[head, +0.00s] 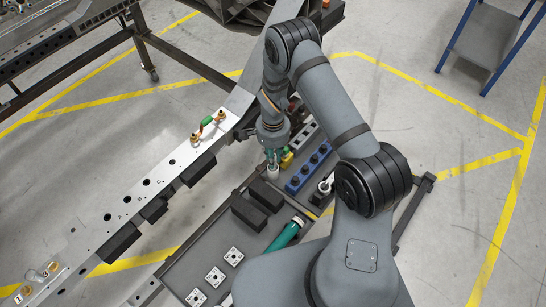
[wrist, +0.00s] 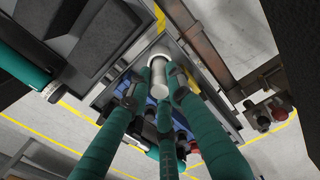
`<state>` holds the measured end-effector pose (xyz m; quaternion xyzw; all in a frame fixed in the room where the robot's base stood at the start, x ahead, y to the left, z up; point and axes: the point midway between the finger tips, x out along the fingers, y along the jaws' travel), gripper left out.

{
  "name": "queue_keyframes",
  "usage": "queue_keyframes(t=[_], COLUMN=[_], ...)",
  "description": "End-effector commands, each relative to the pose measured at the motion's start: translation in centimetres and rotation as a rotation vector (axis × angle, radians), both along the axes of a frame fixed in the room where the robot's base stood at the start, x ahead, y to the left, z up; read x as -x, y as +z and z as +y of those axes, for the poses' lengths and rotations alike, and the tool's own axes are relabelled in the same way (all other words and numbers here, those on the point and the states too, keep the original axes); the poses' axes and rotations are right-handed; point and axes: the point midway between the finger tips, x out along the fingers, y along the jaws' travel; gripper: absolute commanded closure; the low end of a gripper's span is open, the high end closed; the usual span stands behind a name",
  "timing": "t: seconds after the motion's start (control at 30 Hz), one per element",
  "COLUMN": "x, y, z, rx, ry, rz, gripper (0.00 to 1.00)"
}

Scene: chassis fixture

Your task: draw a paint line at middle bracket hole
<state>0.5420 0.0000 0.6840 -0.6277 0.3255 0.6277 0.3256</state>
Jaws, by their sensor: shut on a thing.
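The long silver chassis beam (head: 100,222) runs diagonally from lower left to upper middle, with several dark holes along its top. A bracket-like fitting with a green middle and brass-coloured ends (head: 208,127) sits near its upper end. I cannot tell which hole is the middle bracket hole. My gripper (head: 272,160) is right of the beam, over the far end of the dark tray. Its teal fingers (wrist: 158,92) are shut on a white cylinder (wrist: 158,70), probably the paint marker. The cylinder (head: 272,172) points down in the head view; its tip is not clear.
The dark tray (head: 190,262) holds white square plates (head: 215,277), a teal cylinder (head: 286,235) and black blocks (head: 250,213). A blue rack with black knobs (head: 308,168) and a white cup-like item (head: 326,186) stand beside my gripper.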

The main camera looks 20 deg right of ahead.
Motion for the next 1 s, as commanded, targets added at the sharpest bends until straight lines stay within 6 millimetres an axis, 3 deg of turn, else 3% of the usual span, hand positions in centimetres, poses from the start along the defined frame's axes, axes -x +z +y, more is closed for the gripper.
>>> queue_keyframes(t=[0.23,0.53,1.0], x=[0.0,0.0,0.0], y=[0.0,0.3,4.1], z=[0.0,0.0,0.0], rx=[0.0,0.0,0.0], ry=[0.0,0.0,0.0], rz=[0.0,0.0,0.0], gripper=[1.0,1.0,1.0])
